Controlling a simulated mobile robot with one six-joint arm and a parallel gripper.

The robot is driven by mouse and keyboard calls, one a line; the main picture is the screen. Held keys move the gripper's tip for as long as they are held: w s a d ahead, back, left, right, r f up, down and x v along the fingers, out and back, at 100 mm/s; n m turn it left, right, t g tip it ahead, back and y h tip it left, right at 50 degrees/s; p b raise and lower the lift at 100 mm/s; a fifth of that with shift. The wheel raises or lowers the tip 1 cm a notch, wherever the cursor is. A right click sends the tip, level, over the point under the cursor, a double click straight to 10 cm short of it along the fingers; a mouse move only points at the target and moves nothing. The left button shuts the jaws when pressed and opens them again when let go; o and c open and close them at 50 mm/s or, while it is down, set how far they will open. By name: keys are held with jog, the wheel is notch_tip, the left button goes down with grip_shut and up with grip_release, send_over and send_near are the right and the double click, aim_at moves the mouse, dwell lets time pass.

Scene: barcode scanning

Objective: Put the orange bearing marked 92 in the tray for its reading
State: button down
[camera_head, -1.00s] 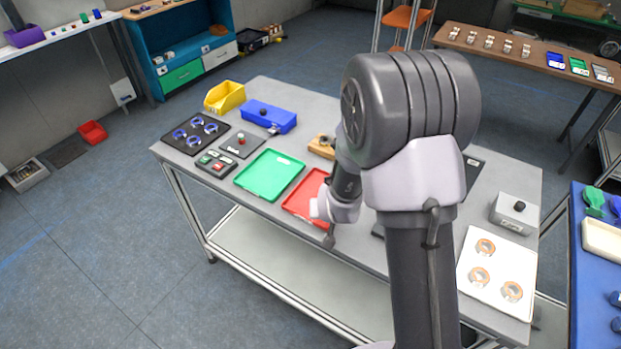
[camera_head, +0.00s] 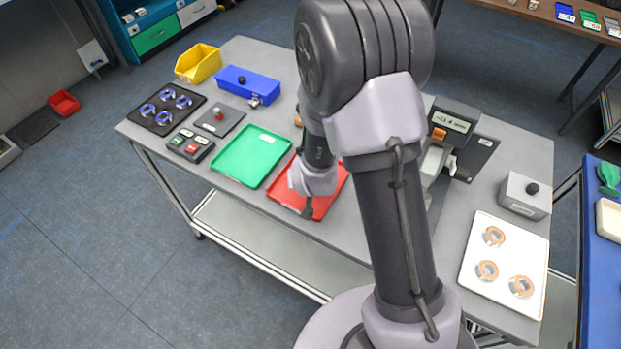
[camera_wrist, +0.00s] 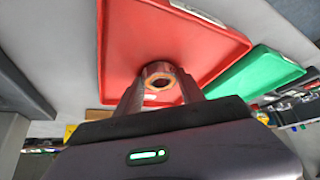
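An orange-and-metal bearing (camera_wrist: 160,82) sits between my fingertips in the wrist view, with the fingers against its two sides. Its mark cannot be read. My gripper (camera_head: 307,209) is shut on it over the red tray (camera_head: 335,187), which also fills the upper middle of the wrist view (camera_wrist: 215,50). The bearing itself is hard to make out in the head view. The green tray (camera_head: 250,157) lies just left of the red one, and also shows in the wrist view (camera_wrist: 255,72). Both trays look empty otherwise.
A white tray (camera_head: 480,250) with three orange bearings is at the right. A device with a lit display (camera_head: 452,122) stands behind my arm, and a grey box (camera_head: 524,195) beside it. A button box (camera_head: 190,146), black ring board (camera_head: 167,125), blue box (camera_head: 248,85) and yellow bin (camera_head: 199,63) are left.

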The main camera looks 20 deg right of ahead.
jog(key=c, duration=0.7)
grip_release()
jog(key=shift+w+d, duration=0.1)
jog(key=shift+r, duration=0.1)
jog(key=s+a+r+y+p, duration=0.1)
jog(key=s+r+p, duration=0.15)
jog(key=r, duration=0.45)
jog(key=s+a+r+m+y+p, duration=0.15)
jog(key=s+r, duration=0.25)
jog(key=r, duration=0.4)
jog(key=s+a+r+n+p, duration=0.1)
jog(key=s+a+r, duration=0.15)
jog(key=r, duration=0.45)
jog(key=s+d+r+m, duration=0.1)
jog(key=s+r, duration=0.9)
jog(key=s, duration=0.4)
jog(key=shift+r+m+g+y, duration=0.3)
jog(key=shift+m+y, duration=0.05)
